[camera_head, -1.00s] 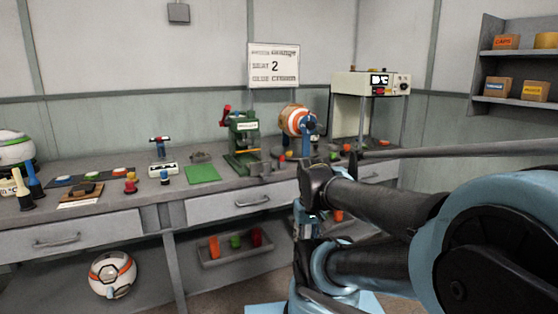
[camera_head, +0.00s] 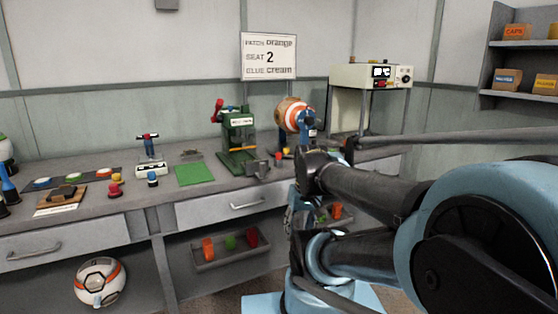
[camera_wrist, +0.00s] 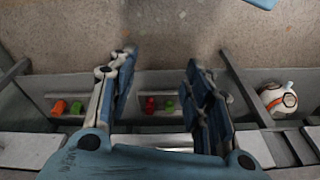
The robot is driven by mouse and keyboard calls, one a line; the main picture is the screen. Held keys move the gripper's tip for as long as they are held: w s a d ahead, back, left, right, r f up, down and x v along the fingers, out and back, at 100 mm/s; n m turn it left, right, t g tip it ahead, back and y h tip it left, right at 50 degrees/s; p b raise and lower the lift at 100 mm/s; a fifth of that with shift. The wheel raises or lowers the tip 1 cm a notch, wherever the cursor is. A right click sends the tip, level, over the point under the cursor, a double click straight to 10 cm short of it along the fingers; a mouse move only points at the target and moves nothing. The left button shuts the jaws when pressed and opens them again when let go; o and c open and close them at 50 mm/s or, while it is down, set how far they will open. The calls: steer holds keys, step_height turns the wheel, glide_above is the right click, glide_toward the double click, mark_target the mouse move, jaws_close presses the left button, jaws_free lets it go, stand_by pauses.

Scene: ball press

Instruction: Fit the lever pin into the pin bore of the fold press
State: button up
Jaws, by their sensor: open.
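The green press (camera_head: 239,143), which I take to be the fold press, stands upright on the grey bench with a red-ended lever (camera_head: 217,111) at its upper left. Its pin bore is too small to make out. I cannot pick out the lever pin for certain in either view. My gripper (camera_wrist: 158,66) is open and empty in the wrist view, its two fingers spread above the floor and the bench's lower shelf. In the head view it hangs low in front of the bench, right of the press, partly hidden by my arm.
A green mat (camera_head: 195,174), a small blue-and-red stand (camera_head: 149,153) and a striped ball on a holder (camera_head: 291,114) are on the bench (camera_head: 110,218). A tray (camera_head: 213,264) of coloured pieces and a white-orange ball (camera_head: 100,281) lie below. A sign (camera_head: 268,55) hangs behind.

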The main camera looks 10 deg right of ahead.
steer(key=w+a+r+n+y, duration=0.2)
steer(key=w+a+r+y, duration=0.25)
steer(key=w, duration=0.55)
steer(key=n+t+y, duration=0.6)
steer(key=n+y, duration=0.4)
steer(key=y, duration=0.1)
glide_toward(279, 153)
steer(key=x, duration=1)
steer(key=shift+w+f, duration=0.25)
jaws_close()
